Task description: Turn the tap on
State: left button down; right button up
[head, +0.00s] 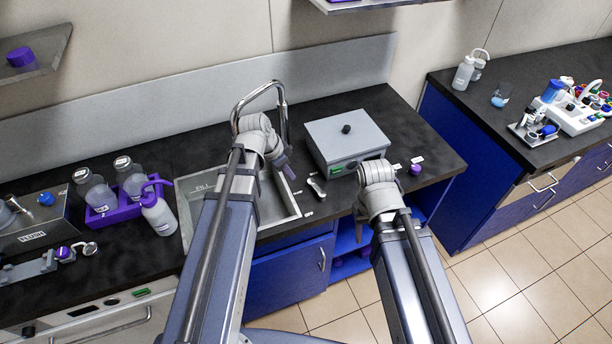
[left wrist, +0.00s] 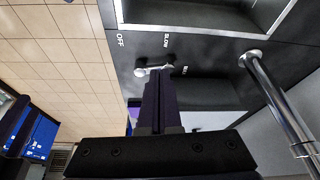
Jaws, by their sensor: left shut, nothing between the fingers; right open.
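The sink (head: 187,232) is set in the dark counter under a tall bent chrome spout (head: 284,112), whose pipe (left wrist: 277,98) also shows in the left wrist view. A small silver tap lever (head: 317,187) lies on the counter right of the sink. In the left wrist view the lever (left wrist: 147,71) sits among the printed words OFF and SLOW and a partly hidden label. My left gripper (head: 288,172) is shut and empty over the sink's right side. In the left wrist view its fingertips (left wrist: 158,74) overlap the lever's right end; contact is unclear.
A grey lidded box (head: 348,138) stands right of the spout. A purple rack (head: 113,212) with bottles and a wash bottle (head: 158,213) stand left of the sink. A second counter (head: 455,105) lies at right, across a tiled floor gap.

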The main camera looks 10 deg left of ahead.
aim_at(317, 191)
pick_arm(q)
jog(key=b+x, duration=0.3)
jog(key=s+a+b+x, duration=0.1)
jog(key=b+x, duration=0.5)
jog(key=shift+s+a+f+b, duration=0.2)
jog(key=shift+f+b, duration=0.1)
jog(key=shift+f, duration=0.3)
jog(key=shift+w+d+r, duration=0.2)
jog(key=shift+w+d, duration=1.25)
jog(key=shift+d, duration=0.05)
